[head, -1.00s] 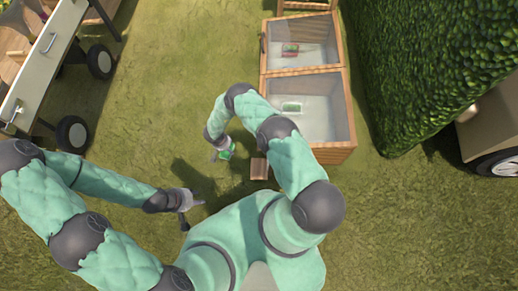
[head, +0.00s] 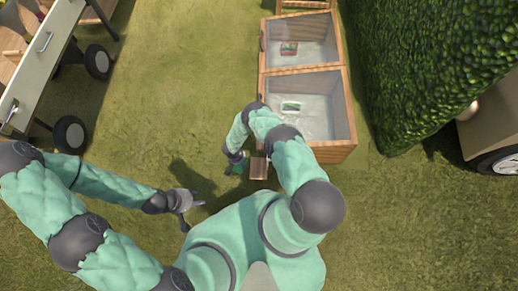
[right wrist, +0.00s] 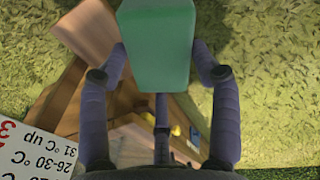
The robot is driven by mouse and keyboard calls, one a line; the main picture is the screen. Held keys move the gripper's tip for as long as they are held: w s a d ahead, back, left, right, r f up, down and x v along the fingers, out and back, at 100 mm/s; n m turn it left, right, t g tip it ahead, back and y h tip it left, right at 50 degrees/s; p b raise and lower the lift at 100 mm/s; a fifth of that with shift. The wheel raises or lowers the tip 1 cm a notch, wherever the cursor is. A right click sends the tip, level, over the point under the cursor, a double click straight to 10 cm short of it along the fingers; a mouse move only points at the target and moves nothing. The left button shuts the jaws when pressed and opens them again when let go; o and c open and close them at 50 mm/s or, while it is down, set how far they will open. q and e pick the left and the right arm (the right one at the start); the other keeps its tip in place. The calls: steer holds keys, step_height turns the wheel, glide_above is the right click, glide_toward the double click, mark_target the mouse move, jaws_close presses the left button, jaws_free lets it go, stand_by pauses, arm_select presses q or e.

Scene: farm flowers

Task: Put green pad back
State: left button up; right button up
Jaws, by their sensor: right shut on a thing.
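The green pad (right wrist: 155,45) is a block held between the fingers of my right gripper (right wrist: 158,62), as the right wrist view shows. In the head view the pad (head: 238,169) shows as a small green patch at my right gripper (head: 236,163), just left of a small wooden block (head: 259,168). My left gripper (head: 188,208) is open and empty above the grass, lower left of the pad. The pad's underside and its exact height above the ground are hidden.
Wooden boxes with clear lids (head: 325,127) stand up and right of my right gripper. A card with temperature ranges (right wrist: 35,150) shows in the right wrist view. A wheeled cart (head: 38,70) is at upper left, a hedge (head: 420,70) at right. Grass between is clear.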

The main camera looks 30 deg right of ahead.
steer(key=s+d, duration=0.1)
steer(key=d, duration=0.1)
steer(key=s+d, duration=0.2)
steer(key=d, duration=0.1)
steer(key=s+d+p, duration=0.1)
steer(key=s+d, duration=0.1)
steer(key=d, duration=0.1)
steer(key=shift+d, duration=0.1)
step_height(320, 180, down, 4)
steer(key=shift+s+d+r+b, duration=0.1)
steer(key=shift+d+r+b, duration=0.05)
steer(key=shift+b, duration=0.8)
steer(key=shift+c, duration=0.4)
steer(key=shift+r, duration=0.1)
steer(key=o, duration=1.1)
steer(key=shift+r, duration=0.1)
